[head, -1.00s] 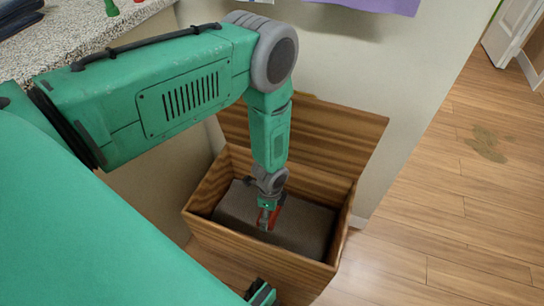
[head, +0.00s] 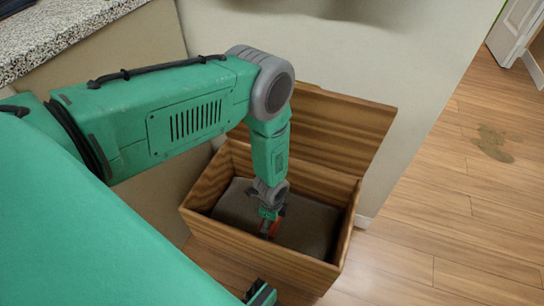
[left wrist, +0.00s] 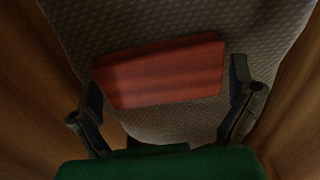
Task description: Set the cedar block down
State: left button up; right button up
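The cedar block (left wrist: 165,72) is reddish-brown and lies on grey textured cloth (left wrist: 165,122) in the left wrist view. My left gripper (left wrist: 168,88) is open, with one finger to each side of the block. A narrow gap shows between the block and the right-hand finger; contact at the left-hand finger is unclear. In the head view, my left gripper (head: 270,226) points down inside an open wooden chest (head: 255,262), and only a bit of the red block shows there. A small black and green part at the bottom edge may be my right gripper (head: 262,294); its fingers are not clear.
The chest's raised lid (head: 340,130) leans back near a pale wall (head: 400,60). Its wooden walls stand close around my left gripper. A speckled counter (head: 70,28) is at upper left. Wooden floor (head: 440,215) lies clear on the right, apart from a stain (head: 492,143).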

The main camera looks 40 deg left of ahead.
pick_arm(q)
jog(key=shift+r, duration=0.1)
notch_tip(320, 180, up, 12)
jog(key=p, duration=0.5)
dwell(0.5)
